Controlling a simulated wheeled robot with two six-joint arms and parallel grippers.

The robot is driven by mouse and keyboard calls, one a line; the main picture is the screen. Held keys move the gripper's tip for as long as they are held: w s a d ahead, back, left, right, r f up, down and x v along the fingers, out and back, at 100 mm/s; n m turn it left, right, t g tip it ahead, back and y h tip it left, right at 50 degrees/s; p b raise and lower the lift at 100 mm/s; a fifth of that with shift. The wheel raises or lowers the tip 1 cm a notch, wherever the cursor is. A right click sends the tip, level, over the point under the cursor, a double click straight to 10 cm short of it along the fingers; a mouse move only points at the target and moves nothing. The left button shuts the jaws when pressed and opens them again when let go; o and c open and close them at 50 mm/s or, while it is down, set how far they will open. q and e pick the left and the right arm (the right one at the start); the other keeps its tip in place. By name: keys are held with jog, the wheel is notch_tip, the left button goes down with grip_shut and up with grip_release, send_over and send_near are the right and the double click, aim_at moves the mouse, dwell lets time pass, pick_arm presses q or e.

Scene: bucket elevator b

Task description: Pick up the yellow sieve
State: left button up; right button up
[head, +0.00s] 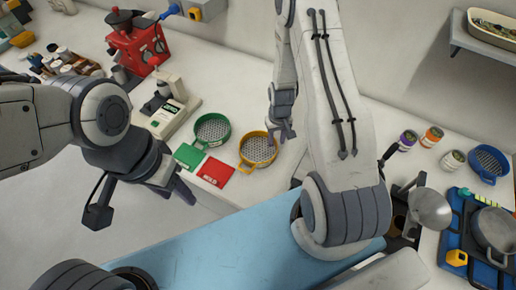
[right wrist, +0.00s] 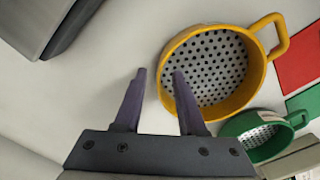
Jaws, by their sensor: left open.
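The yellow sieve (head: 256,150) lies on the white counter, and its handle points toward the red card. It also shows large in the right wrist view (right wrist: 216,68). My right gripper (head: 281,137) is at the sieve's right side in the head view. My left gripper (head: 180,193) is open and empty in front of the counter edge, away from the sieve.
A green sieve (head: 212,129) lies beside the yellow one. A red card (head: 215,172) and a green card (head: 188,156) lie in front. A scale (head: 172,115) and a red machine (head: 137,45) stand to the left. Jars and a blue sieve (head: 489,163) are at the right.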

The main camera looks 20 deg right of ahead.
jog(key=shift+f, duration=0.85)
grip_shut()
dwell(0.8)
